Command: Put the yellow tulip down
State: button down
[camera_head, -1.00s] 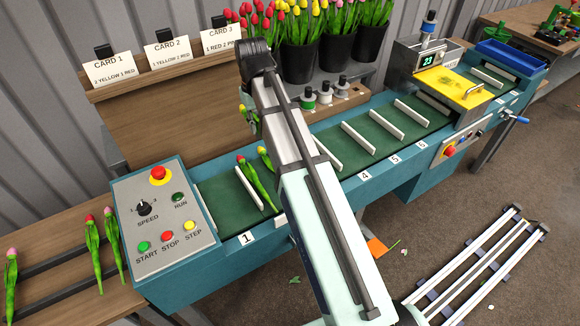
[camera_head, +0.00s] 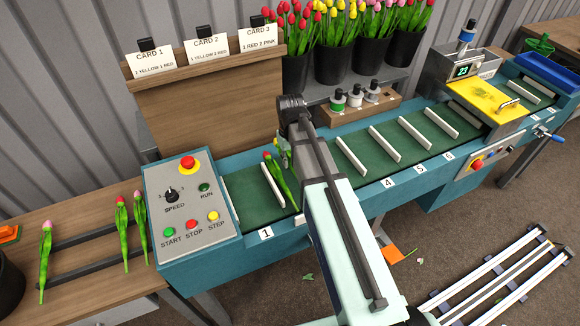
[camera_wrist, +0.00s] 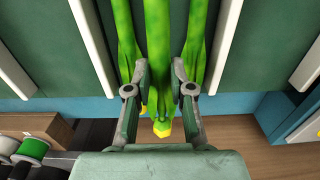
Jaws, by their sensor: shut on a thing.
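My gripper (camera_wrist: 160,68) is shut on the green stem of the yellow tulip (camera_wrist: 162,128), between the two fingers in the wrist view. Its stem lies lengthwise between two white slats, over the green belt. I cannot tell whether it touches the belt. Two other stems flank it. The left one (camera_wrist: 123,35) shows a bit of yellow beside the finger. The right one (camera_wrist: 196,35) has its bloom hidden. In the head view my gripper (camera_head: 284,150) is low over the belt, beside a red tulip (camera_head: 276,172).
The control panel (camera_head: 190,205) stands left. Several tulips lie on the left table.

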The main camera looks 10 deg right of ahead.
aim_at(290, 174)
jog(key=shift+f+p, duration=0.4)
jog(key=shift+f, duration=1.85)
jog(key=shift+f, duration=0.1)
jog(key=c, duration=1.3)
grip_release()
notch_tip(290, 174, up, 12)
jog(key=b, duration=0.3)
